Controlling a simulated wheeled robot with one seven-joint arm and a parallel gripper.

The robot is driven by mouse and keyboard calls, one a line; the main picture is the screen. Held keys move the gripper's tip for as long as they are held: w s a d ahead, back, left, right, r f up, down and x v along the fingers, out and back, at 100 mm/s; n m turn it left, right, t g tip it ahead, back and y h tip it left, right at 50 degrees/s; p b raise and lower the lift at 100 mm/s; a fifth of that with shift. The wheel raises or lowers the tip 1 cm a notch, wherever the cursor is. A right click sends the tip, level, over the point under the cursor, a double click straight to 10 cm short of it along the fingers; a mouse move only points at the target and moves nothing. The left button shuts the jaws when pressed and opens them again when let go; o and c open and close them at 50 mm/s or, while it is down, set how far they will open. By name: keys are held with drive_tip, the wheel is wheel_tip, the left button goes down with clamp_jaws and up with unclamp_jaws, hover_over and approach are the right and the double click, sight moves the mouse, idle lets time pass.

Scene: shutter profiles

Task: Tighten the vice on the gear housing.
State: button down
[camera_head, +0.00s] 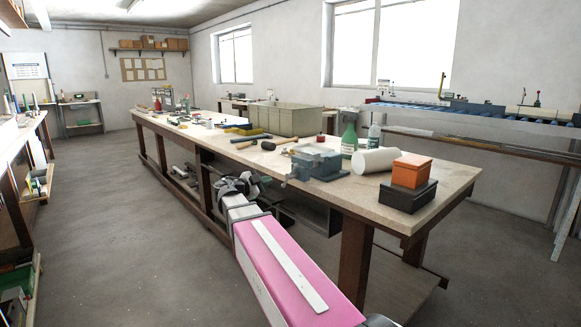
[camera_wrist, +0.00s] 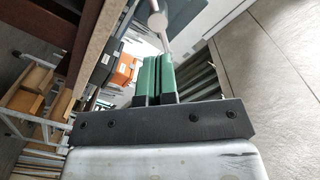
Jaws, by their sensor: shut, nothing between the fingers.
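A blue-grey vice (camera_head: 318,162) sits near the front edge of the long workbench, its screw end facing the aisle. I cannot make out a gear housing clearly between its jaws. My gripper (camera_head: 243,182) is in front of the bench edge, to the left of and lower than the vice in the head view. In the wrist view my gripper (camera_wrist: 158,58) has its two green fingers together with nothing held. A metal bar with a round end (camera_wrist: 157,21) shows just past the fingertips; it looks like the vice handle. I cannot tell whether the fingers touch it.
Mallets and tools lie left of the vice. The aisle floor (camera_head: 110,220) is clear.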

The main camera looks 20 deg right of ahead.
drive_tip(key=w+a+r+n+g+y, duration=0.25)
drive_tip(key=w+r+n+g, duration=0.45)
drive_tip(key=r+n, duration=0.6)
drive_tip(key=n, duration=0.2)
hover_over(287, 175)
drive_tip(key=shift+g+y, duration=0.25)
drive_tip(key=shift+g, duration=0.05)
drive_tip(key=f, duration=0.7)
drive_tip(key=shift+w+a+f, duration=0.15)
drive_tip(key=shift+w+a, duration=0.2)
drive_tip(key=shift+a, duration=0.05)
drive_tip(key=shift+s+d+f, duration=0.35)
drive_tip(key=shift+s+f, duration=0.05)
